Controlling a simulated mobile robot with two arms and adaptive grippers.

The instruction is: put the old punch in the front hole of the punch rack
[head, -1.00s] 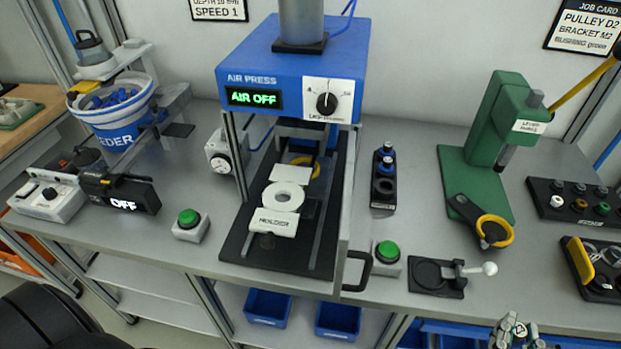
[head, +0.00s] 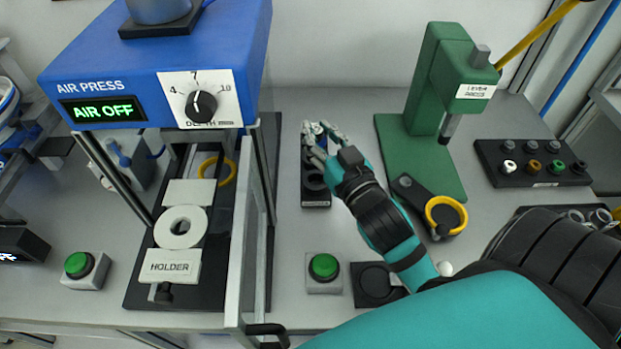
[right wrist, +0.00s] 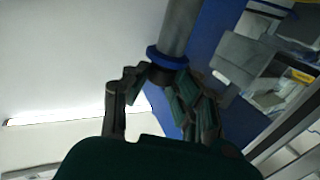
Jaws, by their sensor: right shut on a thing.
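The punch rack (head: 316,198) is a narrow black block on the bench between the air press and the green lever press. A round hole in its front part shows empty. My right gripper (head: 317,138) is over the rack's back part and covers what stands there. In the right wrist view, my right gripper (right wrist: 160,92) is shut on the dark end of a punch (right wrist: 177,32), a grey cylinder with a blue collar. In the head view the fingers mostly hide this punch, and I cannot tell whether it is clear of the rack. My left gripper is out of view.
The blue air press (head: 160,55) with its white holder (head: 172,268) stands left of the rack. A green button (head: 323,268) and a black fixture (head: 378,285) sit in front. The lever press (head: 437,90) and a tool tray (head: 532,165) stand right.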

